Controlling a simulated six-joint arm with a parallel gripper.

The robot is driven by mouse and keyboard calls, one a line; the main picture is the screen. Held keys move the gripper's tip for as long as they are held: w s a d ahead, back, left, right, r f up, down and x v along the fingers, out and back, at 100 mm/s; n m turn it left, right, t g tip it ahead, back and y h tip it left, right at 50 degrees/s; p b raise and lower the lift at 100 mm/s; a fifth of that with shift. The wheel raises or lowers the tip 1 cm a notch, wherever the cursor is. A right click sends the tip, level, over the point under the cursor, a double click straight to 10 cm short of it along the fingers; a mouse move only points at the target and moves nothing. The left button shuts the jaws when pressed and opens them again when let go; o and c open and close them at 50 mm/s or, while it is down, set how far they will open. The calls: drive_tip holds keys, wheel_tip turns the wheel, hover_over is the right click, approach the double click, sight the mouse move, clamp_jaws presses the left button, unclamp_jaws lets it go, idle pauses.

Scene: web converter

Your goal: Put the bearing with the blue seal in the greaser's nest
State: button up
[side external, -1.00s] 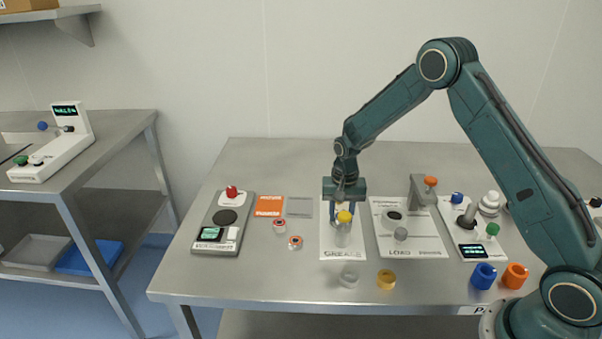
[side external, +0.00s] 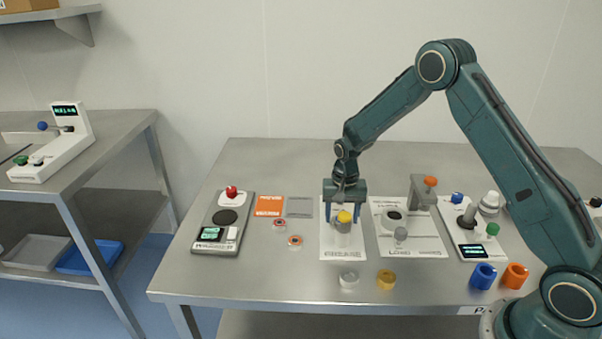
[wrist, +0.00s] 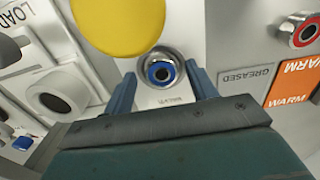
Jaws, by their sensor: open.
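The bearing with the blue seal (wrist: 160,72) shows in the wrist view as a metal ring with a blue inner band. It sits at the white greaser plate (wrist: 181,94), between my two fingers, with space on both sides. I cannot tell how deep it sits in the nest. My gripper (side external: 342,219) is open and low over the far part of the greaser plate (side external: 330,248). The greaser (side external: 343,236) is a clear cylinder with a yellow cap (wrist: 118,25). It stands in front of my fingers in the side view and hides the bearing there.
Two red-sealed bearings (side external: 279,224) (side external: 295,241) lie to the left, near an orange WARM card (side external: 269,206) and a grey GREASED card (side external: 299,207). A loading station (side external: 424,240) with a grey post stands to the right.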

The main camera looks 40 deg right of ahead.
wheel_tip(320, 180, up, 13)
idle(0.6)
idle(0.5)
drive_tip(key=s+a+r+n+t, duration=0.1)
drive_tip(key=s+a+r+n, duration=0.1)
drive_tip(key=s+r, duration=0.55)
drive_tip(key=s+a+r+n+t, duration=0.2)
drive_tip(key=s+a+r, duration=0.1)
drive_tip(key=s+r, duration=0.4)
drive_tip(key=s+a+r+n+t, duration=0.1)
drive_tip(key=s+n, duration=0.1)
drive_tip(key=s, duration=0.6)
drive_tip(key=s+a+r+n+t, duration=0.1)
drive_tip(key=s+n, duration=0.2)
drive_tip(key=s, duration=0.5)
drive_tip(key=shift+s+a+r+t, duration=0.15)
drive_tip(key=shift+s+a+t, duration=0.1)
drive_tip(key=shift+s+t, duration=0.1)
